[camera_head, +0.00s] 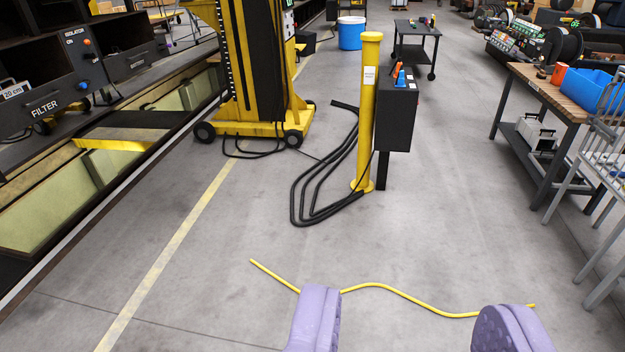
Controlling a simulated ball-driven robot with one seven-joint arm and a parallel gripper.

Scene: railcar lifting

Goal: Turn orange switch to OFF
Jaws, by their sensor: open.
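My gripper (412,322) shows as two lilac fingertips at the bottom of the view, spread wide apart with nothing between them. A small orange knob (86,42) sits on a dark panel at the upper left, beside lettering that seems to read ISOLATOR and ON. Its exact turn position is too small to tell. Another small orange part (400,69) shows on top of the black box (397,118) beside the yellow post, next to a blue part. My gripper is well away from both and touches neither.
A yellow post (369,125) with black cables at its foot stands mid-floor. A yellow lifting jack (262,120) on wheels stands left of it. A yellow hose (400,293) lies on the floor near the fingers. A workbench (530,82) stands right. The central floor is mostly clear.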

